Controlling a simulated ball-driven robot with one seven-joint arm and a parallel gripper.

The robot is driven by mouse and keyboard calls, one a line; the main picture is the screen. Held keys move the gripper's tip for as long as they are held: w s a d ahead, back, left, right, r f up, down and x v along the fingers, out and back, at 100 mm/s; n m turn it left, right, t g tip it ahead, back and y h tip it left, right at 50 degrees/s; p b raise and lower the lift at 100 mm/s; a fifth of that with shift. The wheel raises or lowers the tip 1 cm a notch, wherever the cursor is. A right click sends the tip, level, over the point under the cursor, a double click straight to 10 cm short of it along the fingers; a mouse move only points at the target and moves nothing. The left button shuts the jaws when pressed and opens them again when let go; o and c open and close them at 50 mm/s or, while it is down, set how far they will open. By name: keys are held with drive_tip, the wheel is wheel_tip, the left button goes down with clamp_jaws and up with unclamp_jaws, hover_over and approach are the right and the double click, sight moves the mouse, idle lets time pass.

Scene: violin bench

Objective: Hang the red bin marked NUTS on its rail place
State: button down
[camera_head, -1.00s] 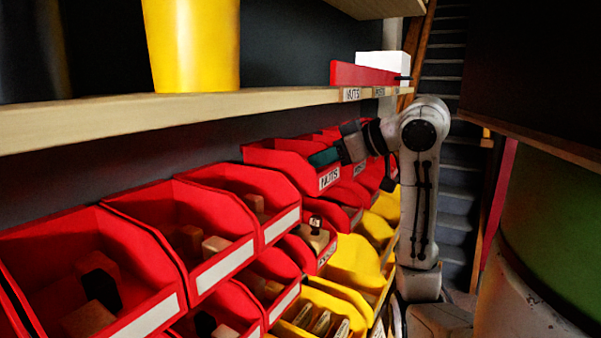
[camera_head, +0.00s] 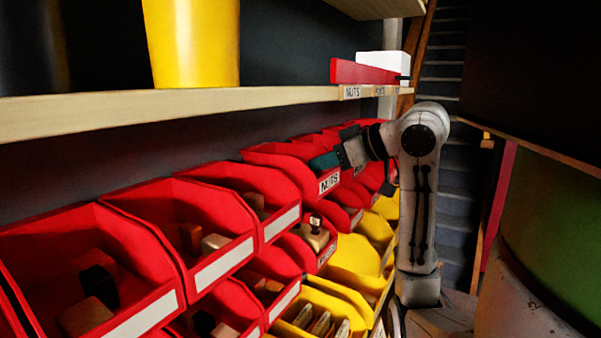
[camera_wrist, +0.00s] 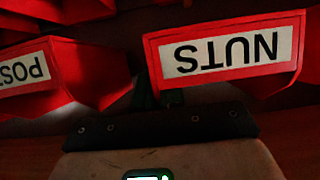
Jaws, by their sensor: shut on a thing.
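The red bin marked NUTS (camera_head: 282,163) is in the upper row of bins, right of an unmarked-looking red bin with a blank white label. In the wrist view the NUTS bin (camera_wrist: 300,75) shows upside down, its white label facing the camera. My gripper (camera_head: 326,160) is shut at the bin's front upper edge, just above the label. In the wrist view my gripper (camera_wrist: 160,98) sits against the bin's edge, its fingertips dark and partly hidden. The shelf edge above has a NUTS tag (camera_head: 352,92). The rail behind the bin is hidden, so its seating cannot be told.
A red bin marked POSTS (camera_wrist: 60,80) hangs beside the NUTS bin. Yellow bins (camera_head: 355,262) are below. The wooden shelf (camera_head: 200,103) runs close above, carrying a yellow container (camera_head: 195,45). A green and white drum (camera_head: 550,230) stands at right.

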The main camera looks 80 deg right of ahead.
drive_tip(key=shift+f, duration=0.3)
drive_tip(key=c, duration=1.2)
unclamp_jaws()
drive_tip(key=shift+o, duration=0.2)
drive_tip(key=b+v, duration=0.1)
drive_tip(key=v, duration=1)
drive_tip(key=shift+b, duration=0.4)
